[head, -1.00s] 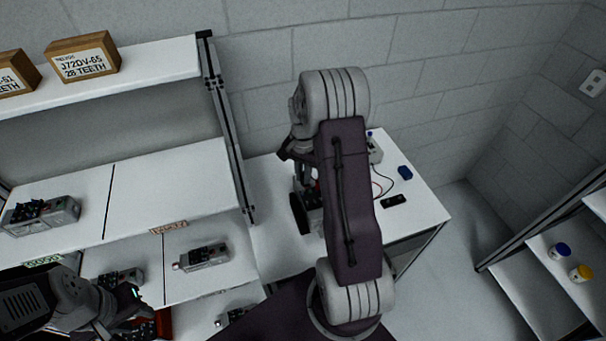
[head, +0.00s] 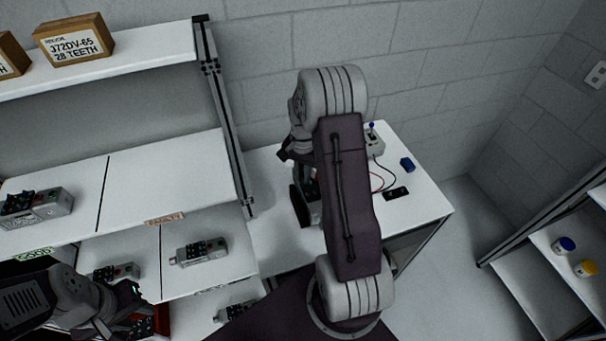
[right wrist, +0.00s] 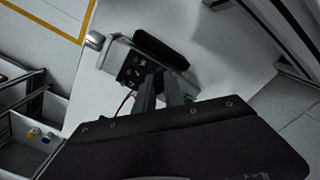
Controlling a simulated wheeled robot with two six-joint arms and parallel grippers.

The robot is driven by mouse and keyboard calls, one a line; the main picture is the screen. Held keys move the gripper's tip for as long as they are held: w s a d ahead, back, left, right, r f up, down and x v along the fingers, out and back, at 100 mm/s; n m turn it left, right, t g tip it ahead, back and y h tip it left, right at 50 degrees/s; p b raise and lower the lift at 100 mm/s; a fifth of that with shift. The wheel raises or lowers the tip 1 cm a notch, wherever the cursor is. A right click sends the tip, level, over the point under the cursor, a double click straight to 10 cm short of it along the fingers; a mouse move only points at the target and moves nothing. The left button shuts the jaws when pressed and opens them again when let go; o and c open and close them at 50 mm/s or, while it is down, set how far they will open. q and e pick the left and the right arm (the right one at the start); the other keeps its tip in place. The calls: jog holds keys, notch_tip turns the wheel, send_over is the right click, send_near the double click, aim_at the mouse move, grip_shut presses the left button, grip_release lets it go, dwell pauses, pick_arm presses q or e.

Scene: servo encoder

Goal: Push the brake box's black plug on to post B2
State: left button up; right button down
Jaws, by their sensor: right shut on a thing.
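A grey unit (right wrist: 118,58) with a dark panel of posts and a black roller-like part (right wrist: 162,50) lies on the white table; in the head view the unit (head: 314,212) is partly behind my right arm. My right gripper (right wrist: 160,84) is shut, its fingers down at the panel's edge. The plug between them is too small and covered to make out, and post labels cannot be read. The brake box (head: 375,146), grey with a blue knob, stands at the table's back; red and black leads run from it. My left gripper (head: 136,308) is low at the left, its jaws unclear.
A blue block (head: 407,164) and a black handheld device (head: 396,194) lie on the table's right side. Shelves (head: 170,180) with similar grey units stand at the left. A rack with blue and yellow jars (head: 564,244) is at the right. The table's front left is clear.

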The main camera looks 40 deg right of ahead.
jog(key=shift+p, duration=0.4)
dwell(0.8)
jog(key=shift+f, duration=0.2)
dwell(0.4)
jog(key=c, duration=1.3)
grip_release()
jog(key=shift+c, duration=0.2)
jog(key=shift+r, duration=0.1)
notch_tip(320, 180, up, 7)
jog(key=p, duration=0.6)
